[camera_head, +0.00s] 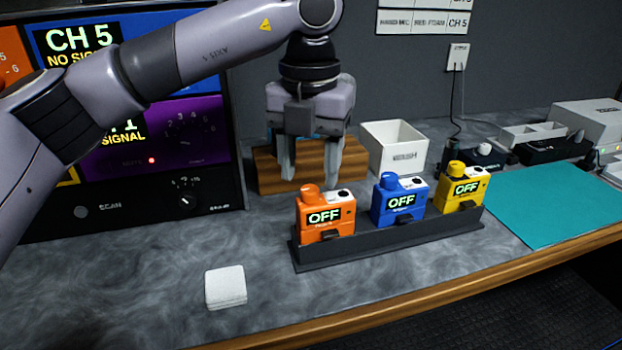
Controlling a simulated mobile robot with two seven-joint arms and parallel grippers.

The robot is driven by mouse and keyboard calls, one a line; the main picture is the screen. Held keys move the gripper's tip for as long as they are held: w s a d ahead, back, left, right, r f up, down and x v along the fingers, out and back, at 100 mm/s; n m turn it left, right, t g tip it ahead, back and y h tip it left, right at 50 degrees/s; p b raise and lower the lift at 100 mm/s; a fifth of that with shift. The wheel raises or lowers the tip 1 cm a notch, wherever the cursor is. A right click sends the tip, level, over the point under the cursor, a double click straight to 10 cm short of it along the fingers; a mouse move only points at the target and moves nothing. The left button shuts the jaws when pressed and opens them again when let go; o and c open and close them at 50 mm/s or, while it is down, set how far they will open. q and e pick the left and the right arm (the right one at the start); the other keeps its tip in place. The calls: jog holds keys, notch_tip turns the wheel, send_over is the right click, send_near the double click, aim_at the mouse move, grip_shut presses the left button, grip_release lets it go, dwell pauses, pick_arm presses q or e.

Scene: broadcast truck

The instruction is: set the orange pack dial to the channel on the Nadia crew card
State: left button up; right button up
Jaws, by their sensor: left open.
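The orange pack (324,214) stands at the left end of a dark rack, and its display reads OFF. An orange dial (310,194) sits on its top left. A blue pack (398,201) and a yellow pack (461,188) stand to its right, both reading OFF. My left gripper (311,172) points down, open and empty, above and behind the orange pack, apart from it. I cannot make out a Nadia crew card; wall cards (424,20) at the top are partly cut off. My right gripper is not in view.
The dark rack (390,243) stands near the counter's wooden front edge. A wooden block (270,172) and a white bin (394,148) are behind. A monitor panel (165,130) is at left. A white pad (225,287) lies front left; a teal mat (553,201) lies right.

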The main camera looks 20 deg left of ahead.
aim_at(310, 194)
pick_arm(q)
jog(key=shift+f, duration=1.3)
grip_shut()
jog(key=shift+m, duration=0.3)
